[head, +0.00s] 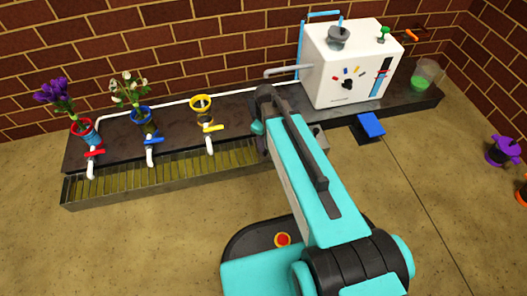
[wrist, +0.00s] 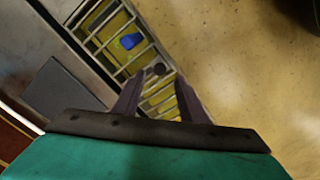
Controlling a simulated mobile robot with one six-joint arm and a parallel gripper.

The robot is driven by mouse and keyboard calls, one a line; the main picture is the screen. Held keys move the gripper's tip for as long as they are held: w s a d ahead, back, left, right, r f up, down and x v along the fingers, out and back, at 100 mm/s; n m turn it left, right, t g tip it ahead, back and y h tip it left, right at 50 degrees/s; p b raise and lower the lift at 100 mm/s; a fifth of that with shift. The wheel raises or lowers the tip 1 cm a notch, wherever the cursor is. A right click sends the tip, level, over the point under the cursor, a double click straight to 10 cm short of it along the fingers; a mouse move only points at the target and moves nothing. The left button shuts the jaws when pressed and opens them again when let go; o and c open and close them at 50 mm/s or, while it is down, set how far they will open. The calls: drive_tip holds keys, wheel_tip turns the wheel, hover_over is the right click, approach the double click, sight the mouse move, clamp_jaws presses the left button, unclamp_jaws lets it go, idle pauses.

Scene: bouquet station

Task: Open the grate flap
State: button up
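The grate (head: 160,178) is a long barred strip along the front of the dark counter in the head view. Its bars (wrist: 102,45) show close up in the wrist view, with yellow showing between them. A small dark round knob (wrist: 158,69) stands at the grate, just ahead of my fingertips. My gripper (wrist: 159,84) is open, its two fingers apart over the bars, with nothing seen between them. I cannot tell whether a finger touches the grate. A small blue object (wrist: 129,41) lies among or beneath the bars. My arm hides the gripper and the grate's right end in the head view.
Red (head: 84,127), blue (head: 141,116) and yellow (head: 201,105) ring holders with taps line the counter (head: 240,112); the first two hold flowers. A white machine (head: 345,75) and a green-filled beaker (head: 425,76) stand right. Purple pot (head: 503,150) on the floor.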

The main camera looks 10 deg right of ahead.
drive_tip(key=shift+f+b, duration=1.2)
drive_tip(key=shift+f, duration=1.6)
clamp_jaws()
drive_tip(key=shift+a, duration=0.35)
drive_tip(key=shift+d+r, duration=0.15)
drive_tip(key=shift+d, duration=0.15)
